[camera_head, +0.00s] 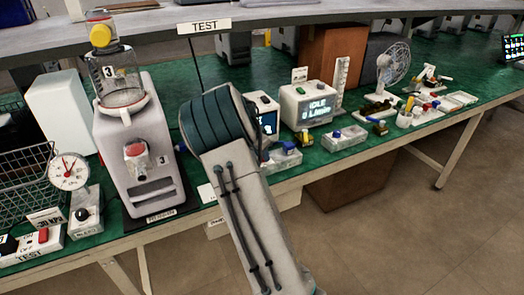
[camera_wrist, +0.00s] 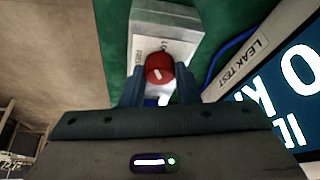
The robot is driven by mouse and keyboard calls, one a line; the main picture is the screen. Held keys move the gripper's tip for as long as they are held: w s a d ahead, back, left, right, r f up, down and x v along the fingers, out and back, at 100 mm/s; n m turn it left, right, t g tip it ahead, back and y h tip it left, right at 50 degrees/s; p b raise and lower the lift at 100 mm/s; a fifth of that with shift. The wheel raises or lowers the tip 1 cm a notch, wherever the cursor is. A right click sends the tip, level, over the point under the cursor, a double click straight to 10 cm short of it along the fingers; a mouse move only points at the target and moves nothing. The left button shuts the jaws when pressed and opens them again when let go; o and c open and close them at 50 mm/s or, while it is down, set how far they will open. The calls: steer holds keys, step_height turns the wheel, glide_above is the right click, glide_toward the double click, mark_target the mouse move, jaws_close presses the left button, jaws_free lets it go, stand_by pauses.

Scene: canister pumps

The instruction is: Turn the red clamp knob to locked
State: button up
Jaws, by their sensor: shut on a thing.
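In the wrist view, a round red knob (camera_wrist: 159,68) with a short white mark sits on a light grey block (camera_wrist: 165,22) with a printed label. The mark slants from upper left to lower right. My gripper (camera_wrist: 160,80) has one dark finger on each side of the knob and is shut on it. Something blue shows just below the knob. The label is partly covered and too small to read surely. In the head view, my arm hides this knob and my fingers.
A leak test unit with a lit display (camera_wrist: 285,95) stands close to the right of my gripper. In the head view, a grey canister pump (camera_head: 143,165) with its own red knob (camera_head: 136,152) stands left of my arm. A flow meter box (camera_head: 308,106) stands right.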

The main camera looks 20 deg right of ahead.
steer(key=m+g+p, duration=0.1)
steer(key=m, duration=0.1)
steer(key=m+g+p, duration=0.1)
steer(key=m, duration=0.2)
steer(key=shift+w, duration=0.2)
steer(key=shift+m, duration=0.3)
steer(key=o, duration=1)
steer(key=shift+c, duration=0.2)
steer(key=v, duration=1.4)
